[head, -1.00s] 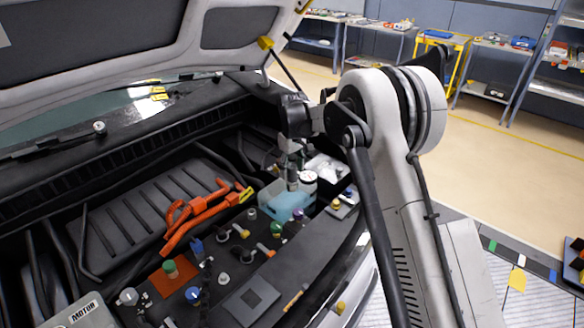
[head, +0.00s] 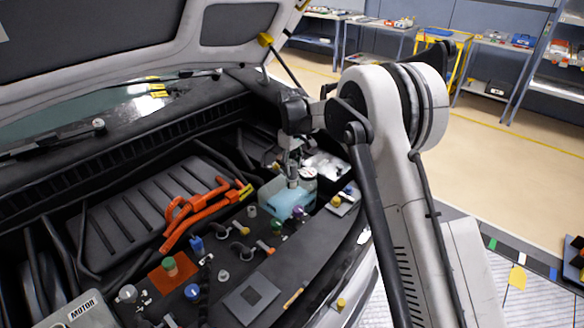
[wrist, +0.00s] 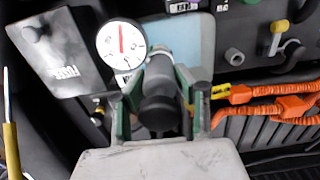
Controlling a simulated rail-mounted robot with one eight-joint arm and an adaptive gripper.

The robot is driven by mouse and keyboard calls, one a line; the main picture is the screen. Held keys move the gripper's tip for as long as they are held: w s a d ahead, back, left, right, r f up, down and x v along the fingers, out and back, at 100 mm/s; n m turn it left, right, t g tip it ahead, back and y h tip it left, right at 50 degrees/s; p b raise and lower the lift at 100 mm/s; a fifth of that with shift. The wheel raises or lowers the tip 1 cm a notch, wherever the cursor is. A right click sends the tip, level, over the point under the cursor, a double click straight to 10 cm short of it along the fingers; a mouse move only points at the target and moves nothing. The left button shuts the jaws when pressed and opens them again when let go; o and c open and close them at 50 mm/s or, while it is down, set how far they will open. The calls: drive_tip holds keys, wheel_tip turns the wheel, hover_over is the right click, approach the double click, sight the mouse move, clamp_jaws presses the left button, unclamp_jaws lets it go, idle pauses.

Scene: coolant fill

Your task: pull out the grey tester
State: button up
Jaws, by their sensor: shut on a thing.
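The grey tester (wrist: 158,108) is a dark round-ended body between my fingers in the wrist view. A white dial with a red needle (wrist: 121,45) sits right beside it; I cannot tell whether the two are joined. My gripper (wrist: 160,118) has green-edged fingers closed on both sides of the tester. In the head view my gripper (head: 293,172) points down at the pale blue coolant tank (head: 284,200), with the dial (head: 308,173) just to its right. The tester's lower end and the tank opening are hidden.
Orange cables (head: 200,210) run left of the tank. Several coloured caps and small levers stand in front of it. A black box marked FUSE (wrist: 62,52) lies close to the dial. The raised hood (head: 130,40) hangs over the bay.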

drive_tip(key=shift+n, duration=0.4)
drive_tip(key=shift+n+b, duration=0.45)
drive_tip(key=shift+n, duration=0.15)
drive_tip(key=shift+n+b, duration=0.35)
drive_tip(key=shift+n, duration=0.25)
drive_tip(key=shift+n+b, duration=0.3)
drive_tip(key=shift+n, duration=0.8)
drive_tip(key=shift+n+b, duration=0.85)
drive_tip(key=shift+n, duration=0.65)
drive_tip(key=shift+r, duration=0.4)
